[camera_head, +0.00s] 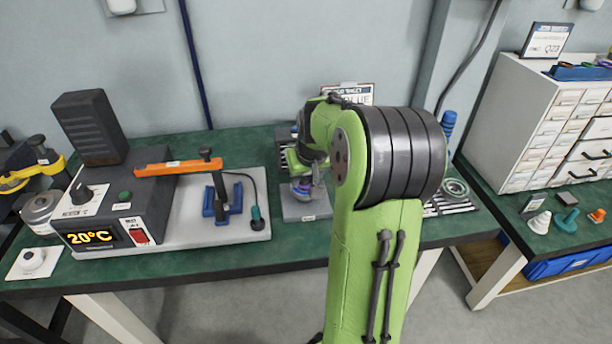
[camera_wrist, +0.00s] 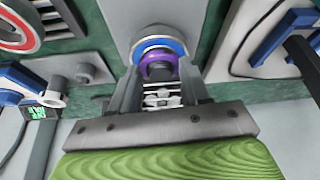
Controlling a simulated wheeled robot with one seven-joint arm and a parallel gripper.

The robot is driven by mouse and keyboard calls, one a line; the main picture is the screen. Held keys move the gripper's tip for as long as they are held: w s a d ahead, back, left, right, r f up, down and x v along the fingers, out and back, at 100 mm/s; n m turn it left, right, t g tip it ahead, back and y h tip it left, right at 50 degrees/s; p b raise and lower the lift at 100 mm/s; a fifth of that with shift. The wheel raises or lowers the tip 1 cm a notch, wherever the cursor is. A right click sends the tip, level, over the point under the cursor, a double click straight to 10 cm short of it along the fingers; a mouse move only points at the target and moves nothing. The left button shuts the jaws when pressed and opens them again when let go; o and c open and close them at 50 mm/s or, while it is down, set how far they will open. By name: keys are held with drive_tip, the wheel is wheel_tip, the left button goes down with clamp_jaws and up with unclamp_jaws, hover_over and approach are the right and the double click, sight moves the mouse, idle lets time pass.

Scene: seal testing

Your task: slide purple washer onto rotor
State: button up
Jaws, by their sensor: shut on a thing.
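The purple washer (camera_wrist: 175,63) is between the two fingertips of my gripper (camera_wrist: 158,75) in the wrist view. My gripper is shut on it. Just beyond it is a round fixture, which I take to be the rotor, with a blue ring and a pale metal rim (camera_wrist: 160,30). The washer overlaps the rotor in this view. I cannot tell whether it is around the rotor's shaft or only in front of it. In the head view my gripper (camera_head: 304,168) points down over a grey base plate (camera_head: 310,210) on the green bench. My arm hides much of that spot.
On the left are a heater box showing 20°C (camera_head: 95,237) and a blue clamp stand (camera_head: 222,200) with an orange lever (camera_head: 178,166). Metal tools (camera_head: 450,207) lie right of my arm. A white drawer cabinet (camera_head: 550,120) stands on the right-hand bench.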

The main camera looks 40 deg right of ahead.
drive_tip(key=shift+f, duration=0.3)
idle(0.5)
drive_tip(key=o, duration=1.1)
wheel_tip(320, 180, up, 9)
drive_tip(key=p, duration=0.7)
